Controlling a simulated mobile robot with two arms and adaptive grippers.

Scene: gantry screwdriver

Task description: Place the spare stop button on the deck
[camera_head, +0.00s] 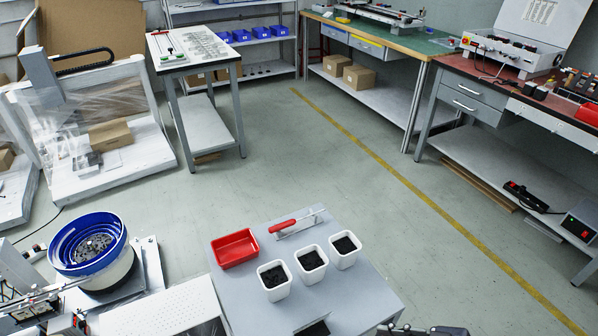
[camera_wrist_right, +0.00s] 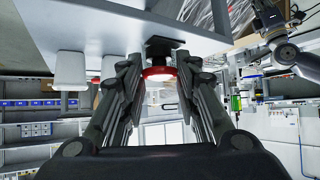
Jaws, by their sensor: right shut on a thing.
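The stop button has a red round cap (camera_wrist_right: 158,73) and a black base (camera_wrist_right: 161,48). It sits between the fingertips of my right gripper (camera_wrist_right: 157,82), which is shut on it around the cap. In the wrist view, which looks upside down, the black base is at the grey table top (camera_wrist_right: 110,22); I cannot tell whether it touches. In the head view, dark parts of my right arm show at the bottom edge, but the button does not show. An arm with what looks like my left gripper (camera_wrist_right: 271,18) appears at the wrist view's upper right; its jaw state is unclear.
The grey table (camera_head: 355,290) carries a red tray (camera_head: 236,248), a red-handled tool (camera_head: 284,225) and three white cups (camera_head: 311,265) with dark contents. A blue bowl feeder (camera_head: 90,243) stands at left. A gantry frame (camera_head: 105,180) stands behind. Open floor lies to the right.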

